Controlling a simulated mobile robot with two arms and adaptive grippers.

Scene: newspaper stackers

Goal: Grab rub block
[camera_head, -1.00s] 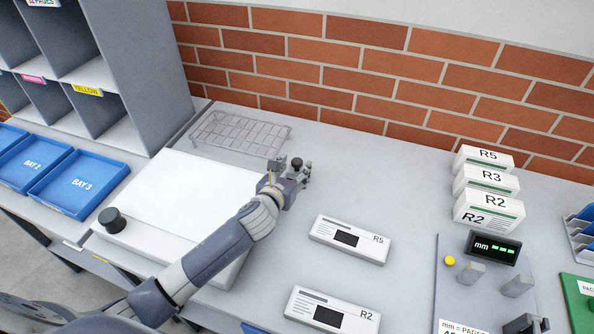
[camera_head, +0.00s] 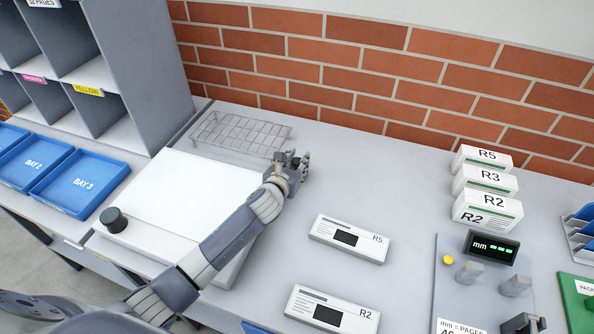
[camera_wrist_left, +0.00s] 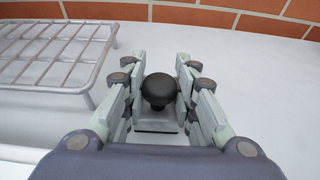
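The rub block is a small block with a round black knob (camera_wrist_left: 158,90) on top. It stands on the grey table just right of the wire rack, near the brick wall. My left gripper (camera_head: 298,163) is low at it, coming from the front. In the left wrist view its open fingers (camera_wrist_left: 160,98) stand on either side of the knob, with small gaps visible. The block's lower part is partly hidden by the gripper, and in the head view the gripper covers most of the block. My right gripper is not in view.
A wire rack (camera_head: 240,134) lies left of the gripper. A white board (camera_head: 185,190) with a black knob (camera_head: 113,219) at its corner lies in front. Boxes marked R5 (camera_head: 348,238) and R2 (camera_head: 330,309) lie to the right. The brick wall closes off the back.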

